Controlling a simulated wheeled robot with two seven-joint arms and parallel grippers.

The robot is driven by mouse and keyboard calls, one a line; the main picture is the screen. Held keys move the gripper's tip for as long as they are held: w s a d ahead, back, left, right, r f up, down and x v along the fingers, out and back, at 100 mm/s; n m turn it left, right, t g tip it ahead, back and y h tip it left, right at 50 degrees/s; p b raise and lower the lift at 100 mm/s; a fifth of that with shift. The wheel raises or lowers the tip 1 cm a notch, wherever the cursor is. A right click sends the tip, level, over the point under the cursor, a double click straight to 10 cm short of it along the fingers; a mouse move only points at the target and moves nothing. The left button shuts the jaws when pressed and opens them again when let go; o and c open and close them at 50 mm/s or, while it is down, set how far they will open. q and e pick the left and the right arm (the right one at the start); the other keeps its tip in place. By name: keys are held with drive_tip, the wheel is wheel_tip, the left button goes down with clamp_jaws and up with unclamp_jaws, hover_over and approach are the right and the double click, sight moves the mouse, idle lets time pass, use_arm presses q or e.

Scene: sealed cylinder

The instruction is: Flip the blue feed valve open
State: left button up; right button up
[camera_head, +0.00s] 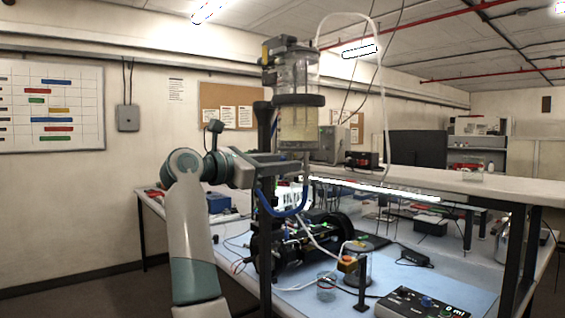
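A clear sealed cylinder (298,120) with black bands stands upright on a dark post in the middle of the view. A blue curved hose (283,212) hangs just below the gripper. I cannot make out the blue feed valve for certain; the area under the cylinder is partly hidden by my arm.
A clear beaker (326,287) and an orange-topped part (348,264) stand on the blue mat (470,277). A white tube (381,110) loops above.

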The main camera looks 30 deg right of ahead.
drive_tip(key=shift+c, duration=0.2)
clamp_jaws()
drive_tip(key=shift+w+a+r+n+p, duration=0.1)
drive_tip(key=shift+w+n+p, duration=0.25)
drive_tip(key=shift+n, duration=0.75)
drive_tip(key=shift+w+n, duration=0.15)
drive_tip(key=shift+n, duration=0.45)
use_arm(q)
drive_tip(key=shift+d+r+t, duration=0.35)
drive_tip(key=shift+d+t, duration=0.05)
drive_tip(key=shift+w+d, duration=0.1)
drive_tip(key=shift+w, duration=0.05)
use_arm(e)
drive_tip(key=shift+o, duration=0.2)
unclamp_jaws()
use_arm(q)
drive_tip(key=shift+w+d+r, duration=0.2)
drive_tip(key=shift+w, duration=0.2)
